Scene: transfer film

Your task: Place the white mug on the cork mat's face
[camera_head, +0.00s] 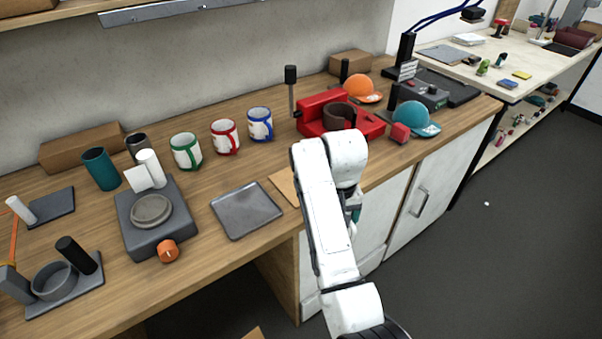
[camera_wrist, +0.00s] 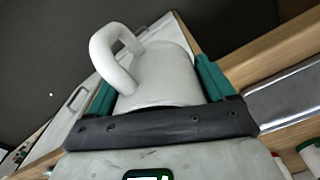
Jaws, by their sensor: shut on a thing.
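The white mug (camera_wrist: 165,75) is between the teal fingers of my gripper (camera_wrist: 157,82) in the wrist view, its handle toward the upper left. My gripper is shut on it. In the head view my arm hides the mug and most of the gripper; a bit of teal finger shows at the arm's right side, in front of the cabinet. A flat tan piece, which looks like the cork mat (camera_head: 284,186), lies at the counter's front edge. My arm covers its right part, and its face looks bare where visible.
A grey metal tray (camera_head: 246,209) lies left of the mat. A red press (camera_head: 318,112) stands behind my arm. White mugs with green (camera_head: 186,152), red (camera_head: 225,137) and blue (camera_head: 260,124) trim stand behind the tray. A grey heater-like block (camera_head: 145,238) is farther left.

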